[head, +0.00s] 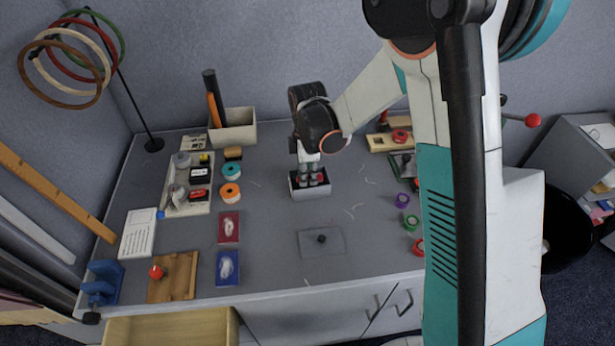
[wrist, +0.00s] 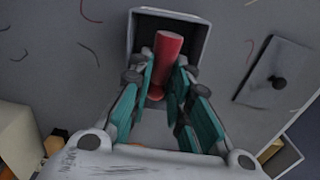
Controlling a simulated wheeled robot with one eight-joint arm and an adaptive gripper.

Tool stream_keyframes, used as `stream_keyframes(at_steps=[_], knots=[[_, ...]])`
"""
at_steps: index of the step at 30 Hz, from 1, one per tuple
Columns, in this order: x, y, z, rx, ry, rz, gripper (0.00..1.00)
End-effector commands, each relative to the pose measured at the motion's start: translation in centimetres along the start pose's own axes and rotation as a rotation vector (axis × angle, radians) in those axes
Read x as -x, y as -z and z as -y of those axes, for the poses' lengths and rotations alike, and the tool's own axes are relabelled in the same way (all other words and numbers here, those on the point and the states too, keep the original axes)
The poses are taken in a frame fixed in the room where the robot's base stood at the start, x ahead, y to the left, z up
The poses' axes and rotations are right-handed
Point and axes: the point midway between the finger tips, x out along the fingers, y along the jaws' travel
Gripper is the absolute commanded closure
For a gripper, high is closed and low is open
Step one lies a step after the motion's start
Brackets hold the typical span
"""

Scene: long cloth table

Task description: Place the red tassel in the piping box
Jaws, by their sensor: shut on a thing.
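The red tassel (wrist: 168,48) is between the teal fingers of my gripper (wrist: 160,78) in the wrist view. My gripper is shut on it. An open box (wrist: 197,20) with a pale rim and dark inside lies beneath; the tassel overlaps its opening. I take it for the piping box, though no label is readable. In the head view, my gripper (head: 311,178) points down over the same box (head: 311,193), with its fingertips at the opening. Small red patches show there. I cannot tell whether the tassel touches the box floor.
A grey lid (head: 335,250) with a black knob lies in front of the box. Thread spools (head: 230,193) and a sorting tray (head: 172,208) stand left. A red packet (head: 229,227) and blue packet (head: 228,268) lie front left. Bare table surrounds the box.

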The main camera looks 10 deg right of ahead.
Motion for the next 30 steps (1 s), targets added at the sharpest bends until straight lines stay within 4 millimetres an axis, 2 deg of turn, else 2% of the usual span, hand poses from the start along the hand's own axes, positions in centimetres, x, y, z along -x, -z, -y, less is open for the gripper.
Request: stream_keyframes(at_steps=[1, 8, 24, 25, 26, 30], knots=[[-0.5, 0.0, 0.0, 0.000, 0.000, 0.000, 0.97], [-0.4, 0.0, 0.0, 0.000, 0.000, 0.000, 0.97], [-1.6, 0.0, 0.0, 0.000, 0.000, 0.000, 0.97], [-1.6, 0.0, 0.0, 0.000, 0.000, 0.000, 0.80], [-1.6, 0.0, 0.0, 0.000, 0.000, 0.000, 0.74], [-1.5, 0.0, 0.0, 0.000, 0.000, 0.000, 0.74]])
